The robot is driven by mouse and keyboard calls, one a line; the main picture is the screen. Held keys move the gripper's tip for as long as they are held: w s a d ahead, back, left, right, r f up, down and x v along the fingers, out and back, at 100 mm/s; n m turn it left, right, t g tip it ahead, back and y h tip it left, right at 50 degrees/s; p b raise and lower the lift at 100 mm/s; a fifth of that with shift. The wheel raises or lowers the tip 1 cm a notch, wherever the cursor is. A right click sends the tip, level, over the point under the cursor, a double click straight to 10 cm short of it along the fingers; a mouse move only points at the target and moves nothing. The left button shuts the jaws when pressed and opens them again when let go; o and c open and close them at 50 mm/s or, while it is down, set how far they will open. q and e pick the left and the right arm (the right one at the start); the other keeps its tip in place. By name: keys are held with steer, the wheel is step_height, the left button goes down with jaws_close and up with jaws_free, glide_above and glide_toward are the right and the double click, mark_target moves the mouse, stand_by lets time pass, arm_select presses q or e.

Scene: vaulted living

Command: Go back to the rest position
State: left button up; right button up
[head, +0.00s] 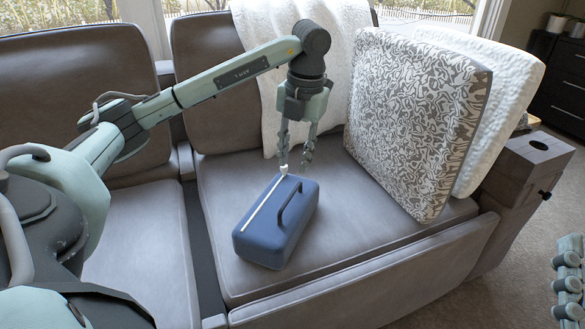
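My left gripper (295,168) hangs pointing down over the sofa seat. Its two fingers are apart, with nothing seen between them. Just below and in front of it, a blue box (262,238) with a dark handle on top and a pale strip along its lid lies on the grey seat cushion. The fingertips are near the box's far end; I cannot tell whether they touch it.
The grey leather sofa (335,235) fills most of the view. A patterned cushion (410,120) and a white cushion (510,95) lean at its right, beside an armrest (525,170) with a cup hole. A white throw (270,50) covers the backrest. Carpet (510,285) is free at right.

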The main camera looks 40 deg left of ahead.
arm_select(q)
steer(key=shift+r, duration=0.3)
stand_by(0.4)
